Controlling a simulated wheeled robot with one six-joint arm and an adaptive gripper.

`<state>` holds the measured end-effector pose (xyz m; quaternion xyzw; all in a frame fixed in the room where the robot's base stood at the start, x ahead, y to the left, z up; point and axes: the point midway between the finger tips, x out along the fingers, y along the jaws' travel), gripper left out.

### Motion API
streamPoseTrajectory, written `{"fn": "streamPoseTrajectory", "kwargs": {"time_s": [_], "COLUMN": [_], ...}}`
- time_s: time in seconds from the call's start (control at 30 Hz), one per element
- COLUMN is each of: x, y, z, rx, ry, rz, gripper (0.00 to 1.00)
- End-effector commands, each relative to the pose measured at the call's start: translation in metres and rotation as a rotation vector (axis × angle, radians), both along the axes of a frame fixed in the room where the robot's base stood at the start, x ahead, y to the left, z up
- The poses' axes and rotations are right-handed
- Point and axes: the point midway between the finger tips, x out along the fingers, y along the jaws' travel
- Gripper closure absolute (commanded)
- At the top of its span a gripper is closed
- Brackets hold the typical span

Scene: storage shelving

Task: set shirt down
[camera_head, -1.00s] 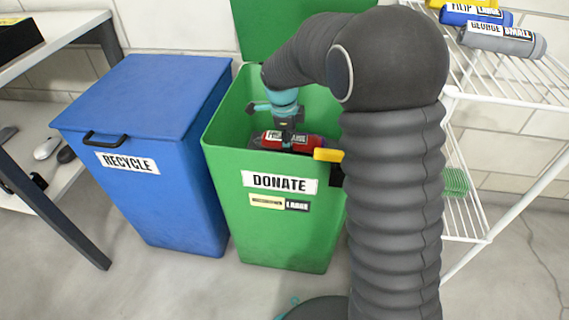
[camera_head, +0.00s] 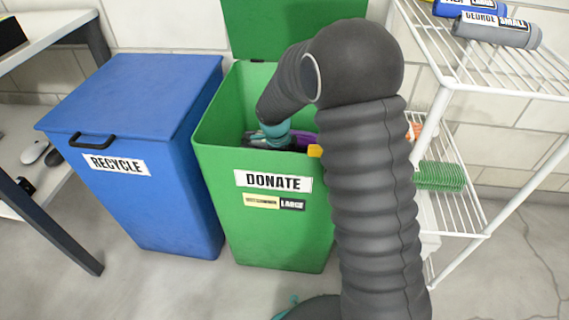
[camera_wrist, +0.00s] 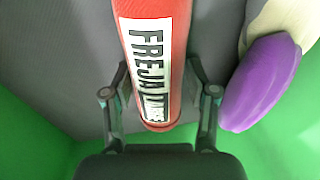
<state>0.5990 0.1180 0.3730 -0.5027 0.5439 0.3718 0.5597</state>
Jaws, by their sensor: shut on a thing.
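The shirt (camera_wrist: 152,60) is a red roll with a white label reading FREJA and a size word. In the wrist view it lies lengthwise between the two fingers of my gripper (camera_wrist: 158,80), which is shut on it. In the head view my teal wrist (camera_head: 272,134) reaches down inside the open green DONATE bin (camera_head: 262,215). The bin's front wall hides my fingers and the shirt there.
A purple item (camera_wrist: 262,82) lies right of the shirt inside the bin, over a grey surface. The blue RECYCLE bin (camera_head: 140,95) stands closed at left. A white wire shelf (camera_head: 500,65) with rolled shirts (camera_head: 497,30) stands at right.

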Motion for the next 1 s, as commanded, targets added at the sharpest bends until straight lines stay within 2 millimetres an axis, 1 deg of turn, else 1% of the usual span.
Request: {"fn": "streamPoseTrajectory", "kwargs": {"time_s": [0.2, 0.23, 0.27, 0.3, 0.33, 0.6, 0.73, 0.87, 1.0], "x": [0.000, 0.000, 0.000, 0.000, 0.000, 0.000, 0.000, -0.001, -0.005], "y": [0.000, -0.001, 0.000, -0.001, -0.001, -0.001, 0.000, 0.002, 0.006], "z": [-0.002, -0.001, -0.001, -0.001, -0.001, -0.001, 0.004, 0.020, 0.048], "rx": [0.000, 0.000, 0.000, 0.000, 0.000, 0.000, 0.000, 0.001, 0.002], "ry": [-0.001, 0.000, 0.000, 0.000, 0.000, 0.000, -0.001, -0.004, -0.005], "rz": [-0.001, -0.001, -0.001, -0.001, -0.001, -0.001, -0.001, 0.000, 0.000], "gripper": [0.83, 0.37, 0.30, 0.20, 0.16, 0.16, 0.16, 0.16, 0.16]}}
